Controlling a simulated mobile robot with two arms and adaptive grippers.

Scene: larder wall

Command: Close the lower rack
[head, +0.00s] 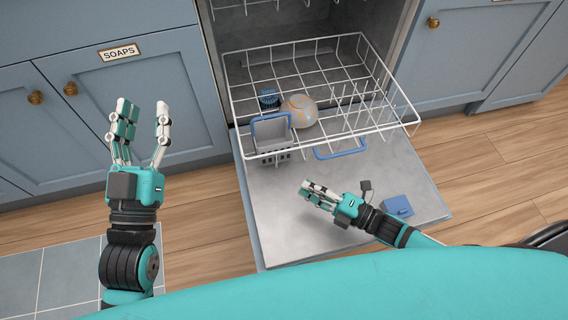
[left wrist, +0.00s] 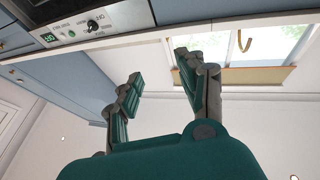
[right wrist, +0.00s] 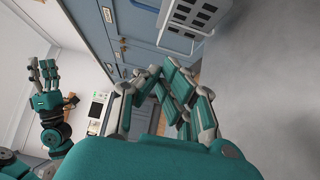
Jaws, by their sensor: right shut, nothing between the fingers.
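The lower rack (head: 248,100) is a white wire rack, pulled out of the dishwasher over its lowered door. A blue handle (head: 341,150) is at its front edge. It holds a grey cutlery basket (head: 271,133), a round orange-patterned dish (head: 299,110) and a blue bristled item (head: 269,98). My right gripper (head: 307,187) is shut and empty, in front of the rack over the door and apart from the handle. The basket also shows in the right wrist view (right wrist: 200,14). My left gripper (head: 143,107) is open and empty, left of the rack before the cabinets.
The lowered dishwasher door (head: 290,225) lies under the rack, with a blue dispenser lid (head: 397,206) on it. Part of an upper rack (head: 262,5) shows inside. Blue cabinets (head: 145,85) flank the opening; one is labelled SOAPS.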

